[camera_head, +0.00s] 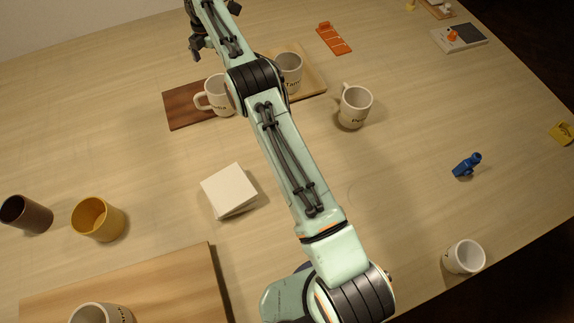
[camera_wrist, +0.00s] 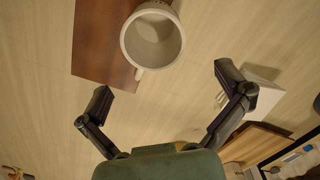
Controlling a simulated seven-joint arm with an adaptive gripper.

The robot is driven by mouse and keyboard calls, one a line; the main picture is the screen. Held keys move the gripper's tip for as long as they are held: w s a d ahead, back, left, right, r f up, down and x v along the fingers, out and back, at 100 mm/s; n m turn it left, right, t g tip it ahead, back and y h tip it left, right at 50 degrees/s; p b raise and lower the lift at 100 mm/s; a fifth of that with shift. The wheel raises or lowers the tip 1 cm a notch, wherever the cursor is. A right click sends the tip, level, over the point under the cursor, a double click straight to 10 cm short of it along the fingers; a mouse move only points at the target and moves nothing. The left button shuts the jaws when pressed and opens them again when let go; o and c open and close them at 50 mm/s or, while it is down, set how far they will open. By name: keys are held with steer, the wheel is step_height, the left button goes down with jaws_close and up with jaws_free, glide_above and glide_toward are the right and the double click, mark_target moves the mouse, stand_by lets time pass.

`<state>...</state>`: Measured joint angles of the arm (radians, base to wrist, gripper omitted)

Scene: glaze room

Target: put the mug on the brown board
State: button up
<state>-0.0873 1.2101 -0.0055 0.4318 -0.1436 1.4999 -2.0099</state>
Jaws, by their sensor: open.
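A white mug (camera_head: 220,96) with dark lettering stands upright on the brown board (camera_head: 181,108), its handle to the left in the head view. In the wrist view, a white mug (camera_wrist: 152,40) is seen from above over the right side of the brown board (camera_wrist: 98,45), its handle toward my gripper. My gripper (camera_head: 214,30) is at the top of the head view, above the table. In the wrist view my gripper (camera_wrist: 163,84) is open, with nothing between its fingers, apart from the mug. My arm hides part of the brown board in the head view.
A second mug (camera_head: 289,72) stands on a lighter board (camera_head: 315,83), and another mug (camera_head: 355,107) stands on the table to its right. A white block (camera_head: 230,190), yellow cup (camera_head: 97,218) and brown cup (camera_head: 27,214) are nearer.

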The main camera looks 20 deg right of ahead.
steer(key=s+d+r+m, duration=0.3)
steer(key=s+r+m, duration=1.1)
steer(key=s, duration=0.5)
steer(key=s+f+m, duration=0.2)
steer(key=s+m, duration=0.3)
steer(key=s, duration=0.6)
steer(key=s+d+f+m, duration=0.1)
steer(key=s+m, duration=0.4)
steer(key=s, duration=0.7)
steer(key=shift+s+f+y, duration=0.2)
steer(key=shift+f+y, duration=0.2)
steer(key=shift+f, duration=0.5)
